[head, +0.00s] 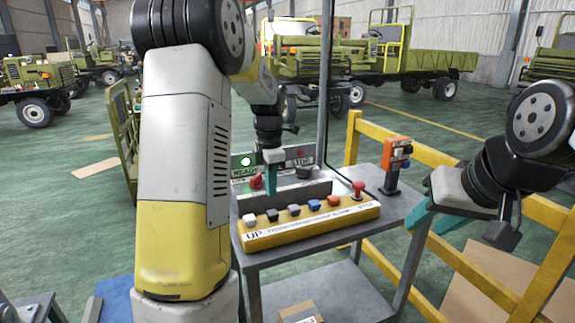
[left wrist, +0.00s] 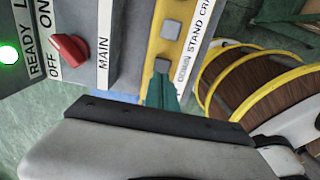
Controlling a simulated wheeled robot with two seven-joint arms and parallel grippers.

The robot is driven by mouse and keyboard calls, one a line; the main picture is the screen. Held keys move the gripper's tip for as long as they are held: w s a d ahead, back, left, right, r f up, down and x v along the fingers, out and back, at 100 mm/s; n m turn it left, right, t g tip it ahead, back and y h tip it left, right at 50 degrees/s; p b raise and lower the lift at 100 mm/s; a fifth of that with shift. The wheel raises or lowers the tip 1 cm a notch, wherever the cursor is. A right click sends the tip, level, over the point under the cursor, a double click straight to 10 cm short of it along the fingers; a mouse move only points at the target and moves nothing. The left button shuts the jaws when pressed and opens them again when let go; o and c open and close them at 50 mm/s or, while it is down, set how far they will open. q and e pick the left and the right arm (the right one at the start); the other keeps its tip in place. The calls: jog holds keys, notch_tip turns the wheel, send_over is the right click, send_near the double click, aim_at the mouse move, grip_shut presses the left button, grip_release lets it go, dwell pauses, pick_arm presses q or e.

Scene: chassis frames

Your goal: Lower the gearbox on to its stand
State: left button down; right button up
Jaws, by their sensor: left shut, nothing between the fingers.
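Neither the gearbox nor its stand can be made out in these views. A yellow control box (head: 310,229) with several coloured buttons and an "UP" label lies on a grey trolley (head: 399,212). My left gripper (head: 270,187) is shut and empty, pointing down just behind the box's left part. In the left wrist view its teal fingertips (left wrist: 162,90) are close to a grey button (left wrist: 162,65) near the word "DOWN"; contact cannot be told. A red main switch (left wrist: 68,49) and a lit green lamp (left wrist: 8,55) are beside it. My right gripper (head: 424,215) hangs empty at the trolley's right edge.
A yellow railing (head: 455,258) runs along the right. Green trucks (head: 395,55) stand behind on open floor.

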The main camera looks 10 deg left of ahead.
pick_arm(q)
notch_tip(320, 180, up, 7)
jog(key=shift+r, duration=0.2)
dwell(0.6)
jog(key=s+d+r+m+t+h, duration=0.1)
jog(key=s+d+m+t, duration=0.1)
jog(key=s+m, duration=1)
jog(key=s+d+r+m+t+h, duration=0.1)
jog(key=s+d+r+m+t, duration=0.1)
jog(key=s+m, duration=1)
jog(key=shift+s+d+r+m+t, duration=0.35)
jog(key=shift+d+m+t, duration=0.4)
jog(key=shift+t, duration=0.25)
jog(key=shift+a, duration=0.1)
